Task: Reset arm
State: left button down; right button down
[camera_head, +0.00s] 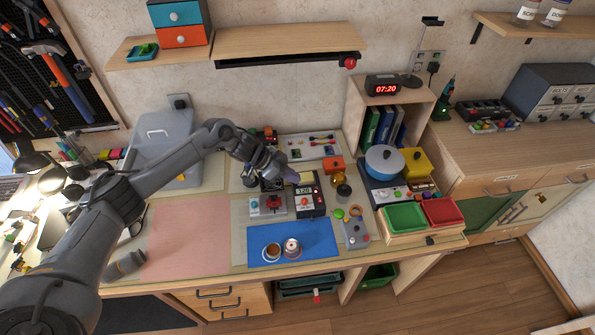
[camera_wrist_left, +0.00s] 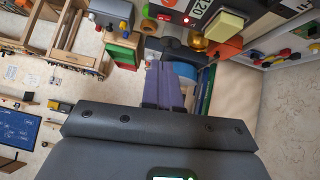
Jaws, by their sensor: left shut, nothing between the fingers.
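My left arm reaches in from the left over the workbench. Its gripper (camera_head: 291,176) is over the back middle of the bench, beside a black device with a display reading 120 (camera_head: 308,198). In the left wrist view the two purple-grey fingers (camera_wrist_left: 164,86) are together with nothing between them. The device shows at the top of that view. My right gripper is not in view.
Green (camera_head: 404,217) and red (camera_head: 441,211) trays, a blue pot (camera_head: 384,160) and a shelf clock (camera_head: 383,86) stand to the right. A wall shelf (camera_head: 290,40) hangs above.

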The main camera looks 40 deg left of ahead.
pick_arm(q)
jog(key=s+d+f+t+y, duration=0.1)
jog(key=s+d+f, duration=0.2)
jog(key=d, duration=0.5)
jog(key=s+d+f+t+y, duration=0.1)
jog(key=s+d+f, duration=0.15)
jog(key=d, duration=0.45)
jog(key=s+d+f, duration=0.3)
jog(key=s+d, duration=0.1)
jog(key=d, duration=0.4)
jog(key=s+a+r+n+g+y, duration=0.2)
jog(key=s+a+n, duration=0.1)
jog(key=s, duration=0.8)
jog(key=s+a+r+n+g+y, duration=0.2)
jog(key=s+n, duration=0.1)
jog(key=s, duration=0.8)
notch_tip(320, 180, up, 29)
jog(key=p, duration=2.8)
jog(key=shift+s+a+f+p, duration=0.2)
jog(key=shift+s+a+p, duration=0.05)
jog(key=shift+s+p, duration=0.1)
